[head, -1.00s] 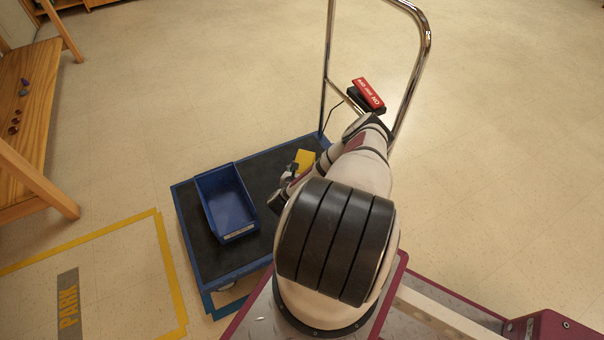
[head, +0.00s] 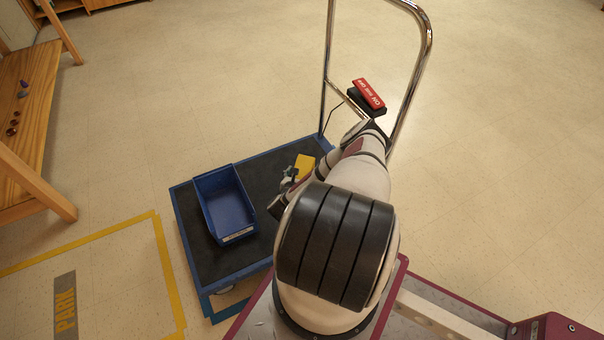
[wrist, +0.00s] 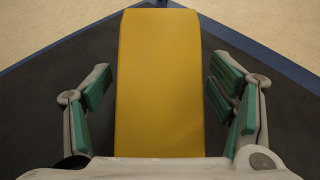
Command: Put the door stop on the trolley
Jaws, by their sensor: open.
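The yellow door stop (head: 305,164) is on the black deck of the blue-edged trolley (head: 193,235), near its far right corner. In the wrist view the door stop (wrist: 160,85) fills the middle, a long yellow block over the dark deck. My gripper (wrist: 160,100) is open, with its teal-padded fingers on both sides of the door stop and a gap on each side. In the head view my arm covers part of the gripper, and the underside of the door stop is hidden.
A blue bin (head: 229,208) stands on the trolley deck left of my gripper. The trolley's chrome handle (head: 424,60) rises at the back right, with a red-topped item (head: 369,93) by it. A wooden bench (head: 25,120) stands at the far left. Some deck between bin and edge is bare.

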